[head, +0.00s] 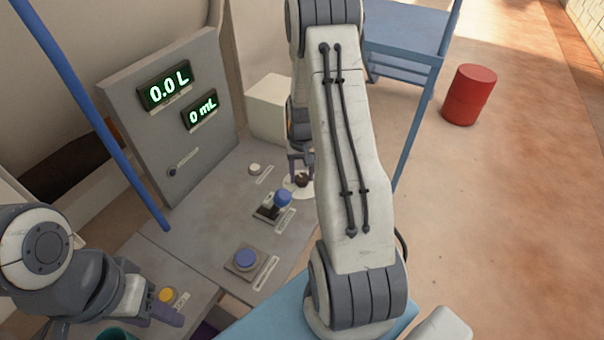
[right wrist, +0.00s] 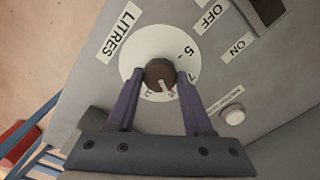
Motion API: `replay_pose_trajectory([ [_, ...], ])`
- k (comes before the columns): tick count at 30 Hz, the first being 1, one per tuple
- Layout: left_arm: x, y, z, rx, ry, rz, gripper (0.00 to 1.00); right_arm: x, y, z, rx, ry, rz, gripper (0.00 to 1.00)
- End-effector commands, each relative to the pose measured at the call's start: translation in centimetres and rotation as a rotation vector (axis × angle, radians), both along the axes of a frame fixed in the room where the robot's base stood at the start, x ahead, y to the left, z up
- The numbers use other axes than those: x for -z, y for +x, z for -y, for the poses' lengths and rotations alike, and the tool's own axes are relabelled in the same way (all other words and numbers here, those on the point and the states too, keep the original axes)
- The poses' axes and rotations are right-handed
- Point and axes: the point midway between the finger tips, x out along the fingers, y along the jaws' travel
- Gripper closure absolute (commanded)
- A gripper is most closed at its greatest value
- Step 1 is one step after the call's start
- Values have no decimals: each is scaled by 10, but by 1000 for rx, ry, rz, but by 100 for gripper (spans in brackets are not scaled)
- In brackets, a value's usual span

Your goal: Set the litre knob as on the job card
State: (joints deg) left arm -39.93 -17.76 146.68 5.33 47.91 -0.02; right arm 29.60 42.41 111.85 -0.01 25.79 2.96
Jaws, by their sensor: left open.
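The litre knob (right wrist: 160,75) is a dark round knob on a white dial (right wrist: 152,42) beside a LITRES label. The dial's 5 and 7 show at its right, and smaller numbers below are partly covered. The knob's pale and red pointer faces the lower edge, near what looks like 10. My right gripper (right wrist: 160,76) has a purple finger on each side of the knob, closed against it. In the head view the knob (head: 302,180) sits under this gripper. My left gripper (head: 120,322) is open at the lower left, by a yellow button (head: 167,295). No readable job card shows.
The upright panel (head: 130,110) has a litre display (head: 166,86) reading 0.0 L and another (head: 199,112) reading 0 mL. A red drum (head: 469,95) stands on the floor.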

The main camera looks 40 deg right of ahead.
Motion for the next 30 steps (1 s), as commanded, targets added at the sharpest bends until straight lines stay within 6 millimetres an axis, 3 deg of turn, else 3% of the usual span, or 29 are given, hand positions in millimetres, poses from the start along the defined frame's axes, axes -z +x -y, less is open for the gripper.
replay_pose_trajectory([
  [1,0,0,0,0,0,0,50,-1,1,1,0,-2,3,33],
  [2,0,0,0,0,0,0,50,-1,1,1,0,-2,3,22],
  [3,0,0,0,0,0,0,50,-1,1,0,0,-2,3,19],
  [14,1,0,0,0,0,0,50,-5,1,0,-1,-2,3,19],
  [30,13,0,0,0,0,0,50,-95,2,1,-1,-3,5,19],
])
